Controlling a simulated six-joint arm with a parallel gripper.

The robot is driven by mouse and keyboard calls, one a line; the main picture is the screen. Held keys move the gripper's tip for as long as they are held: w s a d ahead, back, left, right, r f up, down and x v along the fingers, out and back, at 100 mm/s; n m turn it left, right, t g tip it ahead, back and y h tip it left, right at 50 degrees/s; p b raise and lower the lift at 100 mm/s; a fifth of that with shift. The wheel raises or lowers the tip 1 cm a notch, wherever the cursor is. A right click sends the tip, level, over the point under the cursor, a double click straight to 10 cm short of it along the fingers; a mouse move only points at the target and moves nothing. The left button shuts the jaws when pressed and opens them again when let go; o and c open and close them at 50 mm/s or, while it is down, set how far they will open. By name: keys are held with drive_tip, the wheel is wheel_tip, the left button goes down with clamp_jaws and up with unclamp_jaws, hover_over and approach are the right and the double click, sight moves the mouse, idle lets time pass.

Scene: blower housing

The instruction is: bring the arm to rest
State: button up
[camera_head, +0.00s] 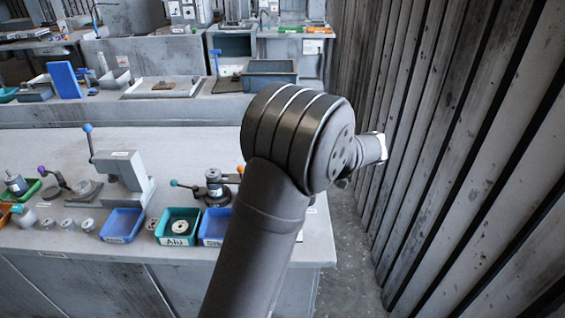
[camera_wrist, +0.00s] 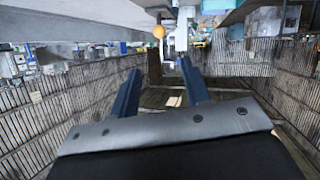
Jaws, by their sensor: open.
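My gripper (camera_wrist: 159,68) shows in the wrist view with its two dark fingers apart and nothing between them. In the head view my dark arm rises from the bottom centre and bends at a large joint. Its far end points right, close in the picture to the slatted wall. The fingers cannot be made out in the head view.
A grey workbench (camera_head: 50,150) lies left of my arm. It carries a blue bin (camera_head: 122,225), a green bin labelled "Alu" (camera_head: 177,241), a grey press (camera_head: 121,172) and several small parts. A slatted wall (camera_head: 470,150) runs along the right, with a narrow floor gap (camera_head: 345,250) between.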

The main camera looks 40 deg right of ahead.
idle(0.3)
drive_tip(key=x, duration=1.7)
drive_tip(key=shift+w, duration=0.1)
drive_tip(key=shift+s+d, duration=0.4)
